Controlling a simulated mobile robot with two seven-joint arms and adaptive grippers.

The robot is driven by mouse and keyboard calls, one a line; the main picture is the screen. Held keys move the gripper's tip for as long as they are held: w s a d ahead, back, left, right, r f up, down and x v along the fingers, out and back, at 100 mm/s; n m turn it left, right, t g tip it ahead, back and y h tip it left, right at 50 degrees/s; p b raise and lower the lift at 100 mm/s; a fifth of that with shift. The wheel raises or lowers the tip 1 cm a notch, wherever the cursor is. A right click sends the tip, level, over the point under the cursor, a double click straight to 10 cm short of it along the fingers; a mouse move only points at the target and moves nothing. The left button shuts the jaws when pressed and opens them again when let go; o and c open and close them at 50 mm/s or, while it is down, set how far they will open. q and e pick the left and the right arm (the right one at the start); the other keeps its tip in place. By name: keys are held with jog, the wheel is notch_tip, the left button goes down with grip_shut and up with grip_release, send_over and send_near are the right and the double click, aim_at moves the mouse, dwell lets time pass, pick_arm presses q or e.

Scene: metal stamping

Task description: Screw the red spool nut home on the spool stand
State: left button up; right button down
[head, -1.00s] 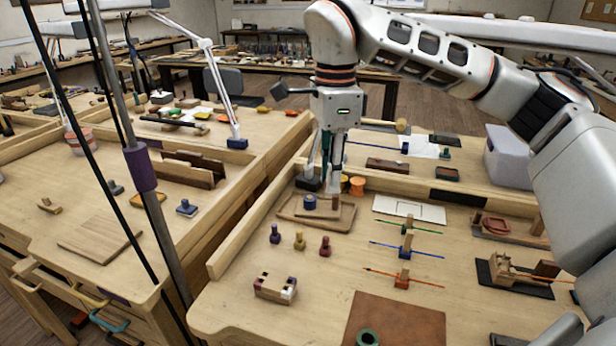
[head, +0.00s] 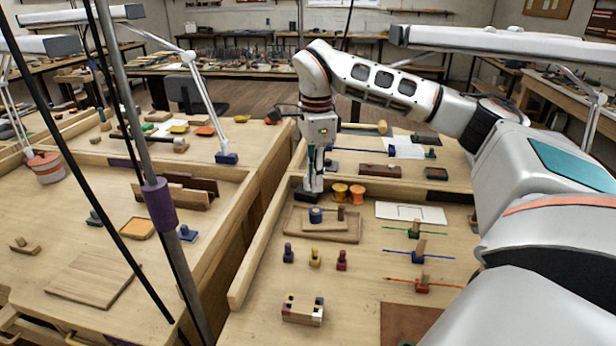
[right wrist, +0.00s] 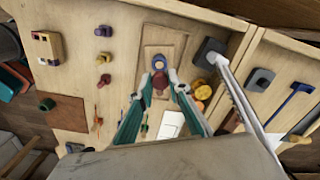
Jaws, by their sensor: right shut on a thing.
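My right gripper (head: 313,192) points down near the far side of a shallow wooden tray (head: 352,236), behind a round blue piece (head: 316,215) as the head view shows it. A dark red-brown upright piece (head: 340,213) stands to the blue piece's right. In the right wrist view, the teal fingers of my right gripper (right wrist: 161,80) close in around a dark red piece (right wrist: 160,82), which looks like the red spool nut. The blue piece (right wrist: 158,62) lies just beyond it. I cannot tell the exact contact, or which piece is the spool stand. My left gripper is out of view.
A black lamp base (head: 305,196) and orange spools (head: 357,193) stand close behind the tray. Blue, yellow and red (head: 342,260) pegs stand in front. A white plate (head: 410,213) and coloured rods lie to the right. A wooden rail (head: 262,250) borders the bench's left.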

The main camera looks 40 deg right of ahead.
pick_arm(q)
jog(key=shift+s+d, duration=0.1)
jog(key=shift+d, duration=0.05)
pick_arm(e)
jog(key=shift+f, duration=0.8)
jog(key=shift+f+b, duration=0.5)
jog(key=shift+f, duration=1.05)
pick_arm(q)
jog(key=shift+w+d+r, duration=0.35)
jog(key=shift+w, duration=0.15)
pick_arm(e)
jog(key=shift+f, duration=0.25)
pick_arm(q)
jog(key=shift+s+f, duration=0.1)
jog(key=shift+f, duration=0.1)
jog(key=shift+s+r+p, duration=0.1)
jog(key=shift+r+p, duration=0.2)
jog(key=shift+p, duration=0.15)
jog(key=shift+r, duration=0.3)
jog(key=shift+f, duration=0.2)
pick_arm(e)
jog(key=shift+f, duration=0.2)
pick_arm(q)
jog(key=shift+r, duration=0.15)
pick_arm(e)
jog(key=shift+f, duration=0.15)
